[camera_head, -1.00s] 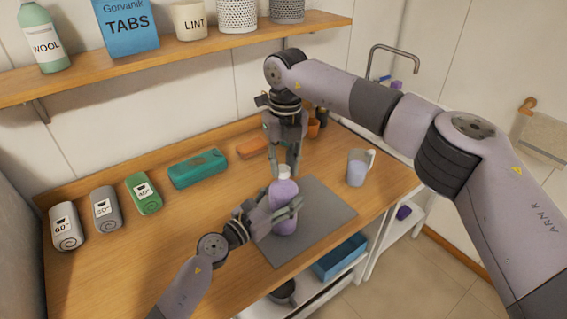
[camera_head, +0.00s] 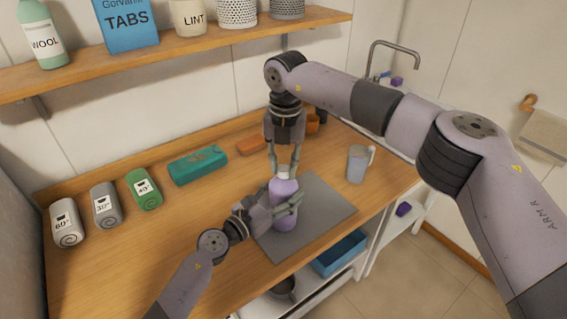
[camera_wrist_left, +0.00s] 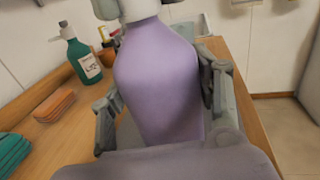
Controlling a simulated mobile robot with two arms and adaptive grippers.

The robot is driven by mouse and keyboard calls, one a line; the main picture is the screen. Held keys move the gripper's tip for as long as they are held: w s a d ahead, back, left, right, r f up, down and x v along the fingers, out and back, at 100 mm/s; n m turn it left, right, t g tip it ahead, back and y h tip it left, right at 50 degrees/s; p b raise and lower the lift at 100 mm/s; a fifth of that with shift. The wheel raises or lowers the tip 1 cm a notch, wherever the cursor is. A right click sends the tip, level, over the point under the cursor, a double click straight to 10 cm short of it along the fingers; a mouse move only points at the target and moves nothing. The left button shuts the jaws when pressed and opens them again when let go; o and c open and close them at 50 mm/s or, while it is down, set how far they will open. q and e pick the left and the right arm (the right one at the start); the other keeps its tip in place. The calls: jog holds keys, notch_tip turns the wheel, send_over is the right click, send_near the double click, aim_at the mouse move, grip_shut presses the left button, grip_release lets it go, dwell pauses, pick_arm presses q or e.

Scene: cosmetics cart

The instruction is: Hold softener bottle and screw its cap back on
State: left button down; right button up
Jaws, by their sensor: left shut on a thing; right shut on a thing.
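The purple softener bottle (camera_head: 283,188) stands upright on the grey mat (camera_head: 325,212). My left gripper (camera_head: 288,206) is shut around the bottle's body from the left. In the left wrist view the bottle (camera_wrist_left: 158,75) fills the middle, with a finger on each side. The white cap (camera_head: 283,173) is at the top of the bottle, and my right gripper (camera_head: 283,166) is shut on it from above. The cap's lower part also shows in the left wrist view (camera_wrist_left: 138,9). I cannot tell how tightly the cap sits on the neck.
A grey mug (camera_head: 357,164) stands right of the mat. Rolled towels (camera_head: 143,190) line the left side. A shelf (camera_head: 190,61) hangs above, and a blue bin (camera_head: 340,254) sits below the worktop.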

jog(key=m, duration=0.9)
jog(key=shift+m, duration=0.3)
jog(key=m, duration=0.5)
jog(key=shift+m, duration=0.4)
jog(key=m, duration=0.5)
jog(key=o, duration=0.7)
jog(key=shift+o, duration=0.2)
